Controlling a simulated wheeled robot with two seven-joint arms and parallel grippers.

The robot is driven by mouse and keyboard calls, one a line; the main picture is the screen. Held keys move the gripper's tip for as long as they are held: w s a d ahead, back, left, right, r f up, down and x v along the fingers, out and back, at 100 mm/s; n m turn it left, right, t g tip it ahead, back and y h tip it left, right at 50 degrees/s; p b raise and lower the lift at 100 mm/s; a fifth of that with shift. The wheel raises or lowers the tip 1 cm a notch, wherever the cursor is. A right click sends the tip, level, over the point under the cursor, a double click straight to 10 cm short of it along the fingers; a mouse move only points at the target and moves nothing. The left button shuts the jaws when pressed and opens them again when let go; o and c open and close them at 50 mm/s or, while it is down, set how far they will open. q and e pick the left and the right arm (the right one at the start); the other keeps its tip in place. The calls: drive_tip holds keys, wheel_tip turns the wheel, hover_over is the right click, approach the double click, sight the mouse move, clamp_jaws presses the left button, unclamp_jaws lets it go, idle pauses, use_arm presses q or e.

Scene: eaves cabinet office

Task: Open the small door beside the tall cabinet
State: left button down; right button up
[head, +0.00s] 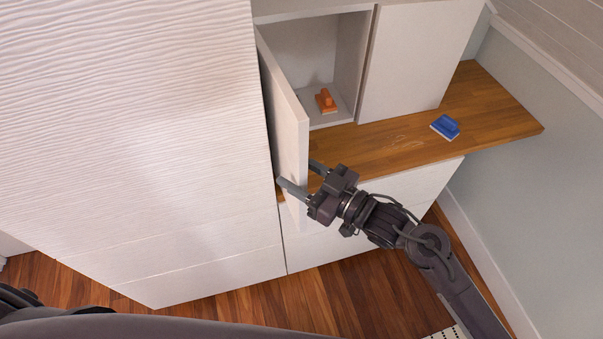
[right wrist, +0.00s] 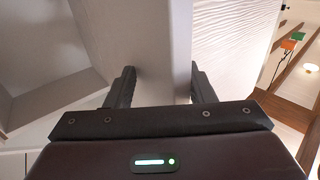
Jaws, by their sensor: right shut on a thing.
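The small door (head: 290,115) beside the tall cabinet (head: 140,130) stands wide open, swung out next to the cabinet's side. Behind it the compartment (head: 300,50) is exposed, with an orange block-like thing (head: 326,101) on its floor. My right gripper (head: 300,176) is at the door's lower free edge, one finger on each side, shut on the door. In the right wrist view the door panel (right wrist: 165,50) stands between the two fingers (right wrist: 160,88). My left gripper is not in view.
A wooden counter (head: 490,110) runs below the compartment, with a blue block-like thing (head: 445,127) on it. A closed panel (head: 410,60) is right of the opening. A wall (head: 545,190) bounds the right side. Wooden floor (head: 330,300) shows in front.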

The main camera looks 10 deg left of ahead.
drive_tip(key=shift+w+d, duration=0.2)
drive_tip(key=shift+s+d+f+b, duration=0.2)
drive_tip(key=shift+d+f+b, duration=0.1)
drive_tip(key=shift+d, duration=0.15)
drive_tip(key=b+v, duration=0.1)
drive_tip(key=v, duration=0.5)
drive_tip(key=shift+s+d+r, duration=0.25)
drive_tip(key=shift+s+d, duration=0.05)
